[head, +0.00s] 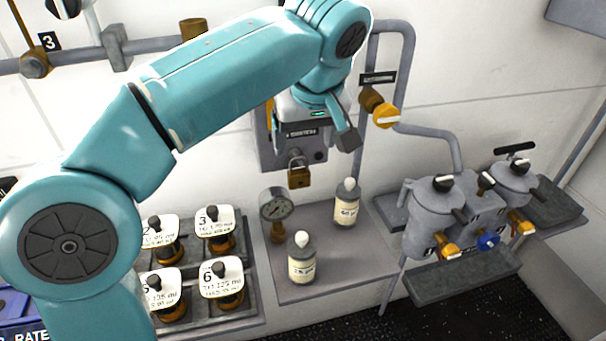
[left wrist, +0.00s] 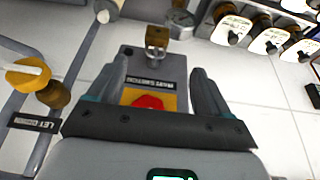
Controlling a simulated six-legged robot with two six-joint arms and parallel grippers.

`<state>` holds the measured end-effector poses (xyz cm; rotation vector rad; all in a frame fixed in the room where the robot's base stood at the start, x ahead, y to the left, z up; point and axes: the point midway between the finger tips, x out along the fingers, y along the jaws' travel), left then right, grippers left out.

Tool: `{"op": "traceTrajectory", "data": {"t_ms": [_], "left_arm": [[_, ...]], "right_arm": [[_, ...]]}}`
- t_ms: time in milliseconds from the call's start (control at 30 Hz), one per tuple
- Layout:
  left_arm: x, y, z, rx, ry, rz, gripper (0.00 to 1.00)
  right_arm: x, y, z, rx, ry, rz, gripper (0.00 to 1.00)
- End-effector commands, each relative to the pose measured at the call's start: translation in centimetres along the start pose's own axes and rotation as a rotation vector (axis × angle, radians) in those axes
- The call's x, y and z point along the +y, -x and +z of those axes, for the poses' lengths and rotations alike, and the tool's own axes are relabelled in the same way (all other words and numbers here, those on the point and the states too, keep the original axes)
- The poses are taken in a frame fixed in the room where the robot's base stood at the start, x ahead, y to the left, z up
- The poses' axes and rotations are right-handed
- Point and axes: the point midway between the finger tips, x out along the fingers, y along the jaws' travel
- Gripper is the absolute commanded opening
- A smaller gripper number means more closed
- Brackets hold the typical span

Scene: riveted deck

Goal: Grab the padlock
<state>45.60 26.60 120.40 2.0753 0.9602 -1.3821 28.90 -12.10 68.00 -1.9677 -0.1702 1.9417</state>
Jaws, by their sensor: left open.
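The padlock (head: 299,177) is small and brassy with a grey shackle. It hangs at the lower edge of a grey wall-mounted switch box (head: 285,157). In the left wrist view the padlock (left wrist: 157,38) appears upside down, beyond the fingertips. My left gripper (head: 343,135) is in front of the switch box, above and to the right of the padlock in the head view. Its dark fingers (left wrist: 159,66) are spread apart with nothing between them, and the padlock is outside them. My right gripper is not in view.
A red button on a yellow plate (left wrist: 150,101) faces the wrist. A yellow valve handle (head: 386,115) on a pipe is right of my gripper. Below, a grey shelf (head: 335,262) bears a gauge (head: 276,205) and two bottles (head: 347,209) (head: 302,265). Grey canisters (head: 433,220) stand at right.

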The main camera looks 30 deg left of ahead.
Motion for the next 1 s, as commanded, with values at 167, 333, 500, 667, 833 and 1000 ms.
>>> {"op": "traceTrajectory", "data": {"t_ms": [167,333,500,667,833,1000], "left_arm": [[-0.3,-4.6,0.3,-0.002,0.000,-0.004,0.79],[-0.2,-7.2,0.3,-0.001,-0.002,-0.001,0.79],[-0.1,-8.4,0.1,-0.002,-0.002,-0.001,0.79],[0.6,-10.9,0.1,-0.003,-0.002,-0.003,0.79],[0.7,-13.0,0.1,-0.002,-0.002,-0.001,0.79],[0.8,-13.2,0.0,0.000,-0.002,0.001,0.79]], "right_arm": [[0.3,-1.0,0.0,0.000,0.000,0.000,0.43],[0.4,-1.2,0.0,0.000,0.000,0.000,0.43],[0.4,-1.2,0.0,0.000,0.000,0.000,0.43],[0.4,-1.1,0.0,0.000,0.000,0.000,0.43],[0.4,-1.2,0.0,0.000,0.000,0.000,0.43],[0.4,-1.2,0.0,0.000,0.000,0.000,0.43]]}}
